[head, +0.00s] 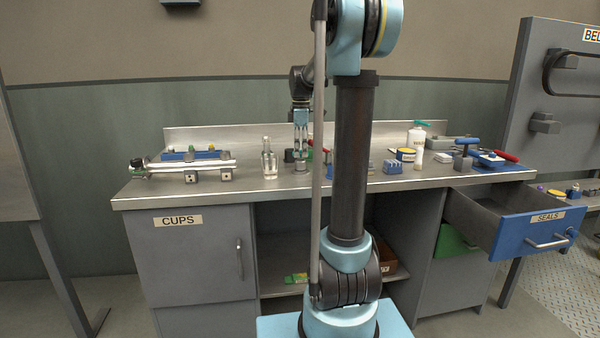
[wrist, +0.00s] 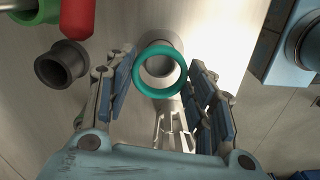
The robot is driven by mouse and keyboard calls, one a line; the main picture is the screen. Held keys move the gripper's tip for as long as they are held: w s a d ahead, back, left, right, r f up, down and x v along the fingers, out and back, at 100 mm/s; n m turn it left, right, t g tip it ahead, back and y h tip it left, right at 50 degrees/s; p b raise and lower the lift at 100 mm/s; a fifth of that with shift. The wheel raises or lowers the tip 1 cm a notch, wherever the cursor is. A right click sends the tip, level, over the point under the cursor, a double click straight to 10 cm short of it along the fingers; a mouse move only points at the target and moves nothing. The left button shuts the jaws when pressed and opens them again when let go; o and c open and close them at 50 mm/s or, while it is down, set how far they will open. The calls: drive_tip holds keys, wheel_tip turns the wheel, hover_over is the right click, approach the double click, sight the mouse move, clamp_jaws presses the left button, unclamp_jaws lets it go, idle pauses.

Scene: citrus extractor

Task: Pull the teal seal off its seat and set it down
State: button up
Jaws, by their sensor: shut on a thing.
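The teal seal (wrist: 160,93) is a ring between the two fingers of my gripper (wrist: 162,68) in the wrist view. The fingertips press on it from left and right. A pale grey round seat (wrist: 162,42) shows behind and through the ring, its rim slightly offset upward in the picture. I cannot tell whether the seal still touches the seat. In the head view my gripper (head: 301,149) points straight down over the bench, above a small grey fitting (head: 301,166). The seal cannot be made out there.
A dark grey cup-like part (wrist: 62,66) and a red handle (wrist: 78,16) lie left in the wrist view. A clear bottle (head: 269,163) stands left of my gripper on the metal bench (head: 235,185). The SEALS drawer (head: 535,232) is open at right. The bench front near the bottle is clear.

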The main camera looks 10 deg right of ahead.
drive_tip(key=shift+r, duration=0.15)
drive_tip(key=shift+r, duration=1.85)
drive_tip(key=shift+s, duration=0.15)
